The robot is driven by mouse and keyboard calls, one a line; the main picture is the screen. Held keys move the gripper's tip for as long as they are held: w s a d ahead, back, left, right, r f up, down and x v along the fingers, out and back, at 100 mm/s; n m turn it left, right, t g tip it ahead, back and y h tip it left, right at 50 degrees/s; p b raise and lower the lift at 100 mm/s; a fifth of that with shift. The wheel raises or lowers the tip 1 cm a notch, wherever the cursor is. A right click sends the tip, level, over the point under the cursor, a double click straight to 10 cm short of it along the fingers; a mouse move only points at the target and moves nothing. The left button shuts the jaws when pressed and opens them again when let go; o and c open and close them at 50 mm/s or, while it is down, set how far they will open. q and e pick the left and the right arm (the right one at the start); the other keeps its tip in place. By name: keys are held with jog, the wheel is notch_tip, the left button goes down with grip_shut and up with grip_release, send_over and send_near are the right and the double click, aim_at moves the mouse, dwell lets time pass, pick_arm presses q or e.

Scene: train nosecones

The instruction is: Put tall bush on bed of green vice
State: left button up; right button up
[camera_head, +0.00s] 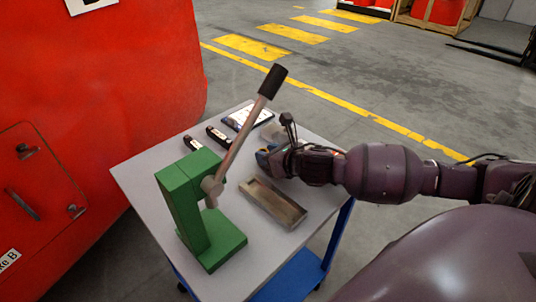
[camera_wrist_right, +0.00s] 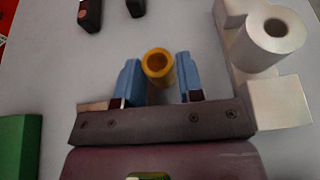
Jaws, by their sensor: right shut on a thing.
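The green vice (camera_head: 188,205), a press with a long black-gripped lever, stands at the near left of the table. Its flat green bed (camera_head: 222,246) is bare. A green part of it shows at the left edge of the wrist view (camera_wrist_right: 18,145). My right gripper (camera_head: 268,156) is over the table, right of the vice and behind the metal tray. In the wrist view its blue fingers (camera_wrist_right: 158,78) are shut on a yellow bush (camera_wrist_right: 158,64), a hollow ring seen from above. Its height is hard to tell. My left gripper is not in view.
An open metal tray (camera_head: 272,204) lies right of the vice. A white block with a hollow cylinder (camera_wrist_right: 276,36) stands beside my right gripper. Two small black items (camera_head: 217,136) and a tablet-like device (camera_head: 248,117) lie at the table's back. A red machine (camera_head: 90,90) stands left.

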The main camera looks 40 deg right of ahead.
jog(key=shift+f, duration=0.1)
jog(key=o, duration=0.6)
jog(key=shift+f, duration=0.1)
jog(key=o, duration=0.4)
